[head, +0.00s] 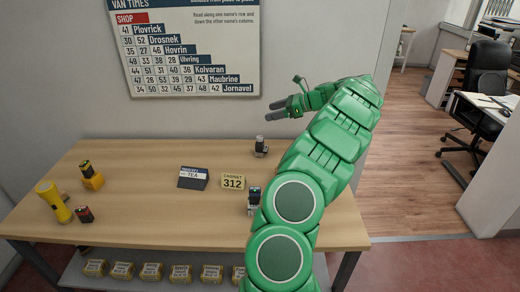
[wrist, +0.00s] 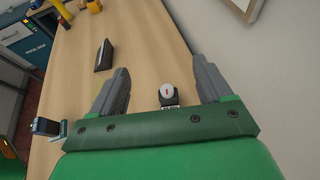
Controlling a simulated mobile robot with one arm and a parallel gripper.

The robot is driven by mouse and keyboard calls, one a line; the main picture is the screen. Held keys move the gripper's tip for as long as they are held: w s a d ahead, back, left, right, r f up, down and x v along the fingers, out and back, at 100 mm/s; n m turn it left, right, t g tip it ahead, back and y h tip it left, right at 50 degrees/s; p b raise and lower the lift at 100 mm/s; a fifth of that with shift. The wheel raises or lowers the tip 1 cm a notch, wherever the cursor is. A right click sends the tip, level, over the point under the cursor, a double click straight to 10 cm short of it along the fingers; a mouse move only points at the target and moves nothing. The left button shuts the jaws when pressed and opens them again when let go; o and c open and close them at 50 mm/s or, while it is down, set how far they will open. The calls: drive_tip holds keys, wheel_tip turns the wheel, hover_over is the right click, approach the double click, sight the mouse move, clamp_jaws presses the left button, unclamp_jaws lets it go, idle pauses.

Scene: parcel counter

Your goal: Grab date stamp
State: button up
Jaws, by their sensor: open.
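Two small stamp-like things are on the wooden counter; I cannot tell surely which is the date stamp. One, dark and silvery (head: 260,147), stands upright near the back edge; the wrist view shows its pale round knob (wrist: 168,92) between my fingers' lines. The other, dark with a teal-green part (head: 254,194), stands nearer the front, partly hidden by my arm; it shows at the left in the wrist view (wrist: 46,127). My gripper (head: 270,110) is open and empty, above the counter's back; its grey fingers (wrist: 160,75) spread either side of the knobbed thing, apart from it.
A dark TEA sign (head: 193,178) and yellow CABINET 312 sign (head: 233,181) stand mid-counter. A yellow torch (head: 53,202), a red-and-black item (head: 85,214) and a yellow-and-black item (head: 91,175) are at the left. The wall is close behind. Several yellow boxes (head: 151,272) sit below.

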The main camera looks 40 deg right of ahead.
approach(256, 147)
drive_tip(key=w+f, duration=0.2)
drive_tip(key=w, duration=0.1)
drive_tip(key=shift+w+d+f, duration=0.3)
drive_tip(key=shift+w+f, duration=0.05)
drive_tip(key=shift+f, duration=0.05)
drive_tip(key=shift+x, duration=3.85)
drive_tip(key=shift+s+a, duration=0.1)
drive_tip(key=shift+c, duration=0.4)
drive_tip(key=c, duration=1.1)
